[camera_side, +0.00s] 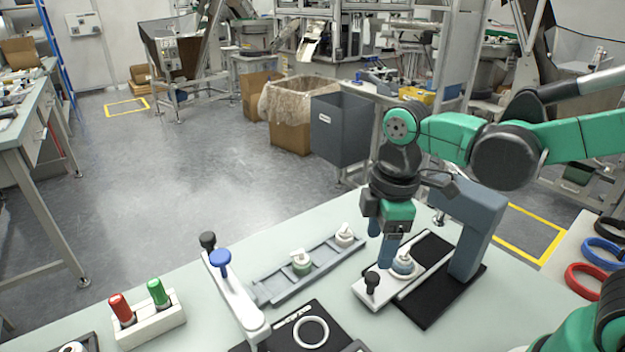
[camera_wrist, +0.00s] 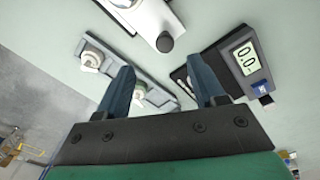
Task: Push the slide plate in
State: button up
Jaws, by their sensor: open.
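The white slide plate (camera_side: 384,294) lies on the press's black base (camera_side: 430,309), its near end reaching left beyond it. A black knob (camera_side: 372,280) stands upright on that end. A small bottle with a white cap (camera_side: 403,265) stands on the plate beside the press column (camera_side: 477,232). In the wrist view, the plate (camera_wrist: 144,16) and knob (camera_wrist: 166,42) show at the top. My gripper (camera_side: 381,251) is open and empty, pointing down above the plate, behind the knob in the side view. Its fingers (camera_wrist: 163,76) are wide apart in the wrist view; contact with the bottle cannot be told.
A grey rack (camera_side: 274,290) with two capped bottles lies left of the plate. A black scale with a white ring (camera_side: 311,332) sits in front. A white lever fixture with a blue knob (camera_side: 221,258) and a red-and-green marker holder (camera_side: 150,320) stand farther left.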

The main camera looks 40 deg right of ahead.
aim_at(373, 275)
jog(key=shift+a+f+n+g, duration=0.2)
jog(key=shift+f+n+g, duration=0.15)
jog(key=shift+n, duration=0.25)
jog(key=shift+f, duration=2.65)
grip_shut()
